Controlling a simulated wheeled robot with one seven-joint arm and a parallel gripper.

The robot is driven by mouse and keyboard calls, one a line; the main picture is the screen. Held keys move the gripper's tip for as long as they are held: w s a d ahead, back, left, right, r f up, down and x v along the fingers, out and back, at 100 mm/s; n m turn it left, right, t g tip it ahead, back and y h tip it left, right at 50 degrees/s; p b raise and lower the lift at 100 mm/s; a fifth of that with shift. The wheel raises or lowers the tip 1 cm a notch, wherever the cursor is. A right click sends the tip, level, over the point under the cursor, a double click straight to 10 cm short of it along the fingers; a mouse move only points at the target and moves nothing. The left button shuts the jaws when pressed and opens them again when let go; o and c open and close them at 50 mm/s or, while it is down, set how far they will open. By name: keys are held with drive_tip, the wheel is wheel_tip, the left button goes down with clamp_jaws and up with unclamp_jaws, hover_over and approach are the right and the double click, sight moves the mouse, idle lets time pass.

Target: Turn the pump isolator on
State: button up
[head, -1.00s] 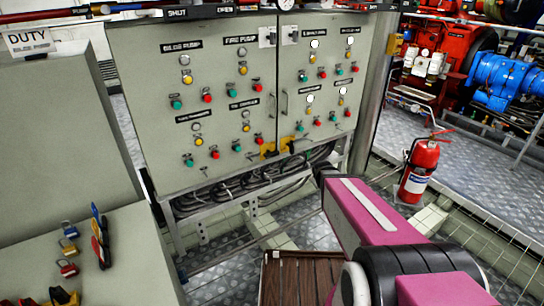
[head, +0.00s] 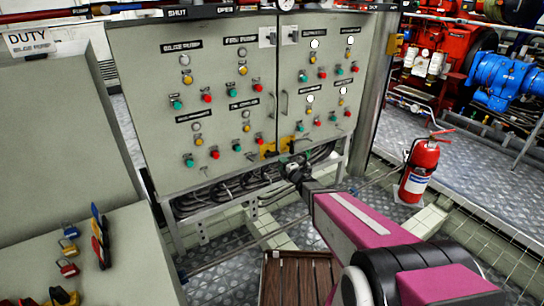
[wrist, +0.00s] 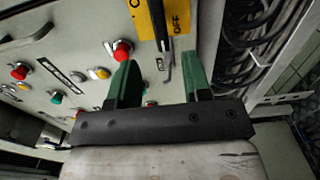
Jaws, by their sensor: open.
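In the head view, yellow plates (head: 268,151) show at the cabinet's bottom edge, near the door seam. My gripper (wrist: 156,68) is open, its two green fingers apart on either side of the lever's line. The lever's lower end shows between the fingertips; I cannot tell whether they reach around it. In the head view my gripper (head: 291,165) is just below the yellow plates, small and partly hidden by my arm.
The grey cabinet (head: 217,125) carries many buttons, with a red one (wrist: 122,50) close to my left finger. Black cables (wrist: 262,45) run under it. A fire extinguisher (head: 419,170) stands right of my arm, and a locker with padlocks (head: 120,235) stands at left.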

sight(273, 156)
drive_tip(key=x, duration=1)
drive_tip(key=shift+w, duration=0.1)
clamp_jaws()
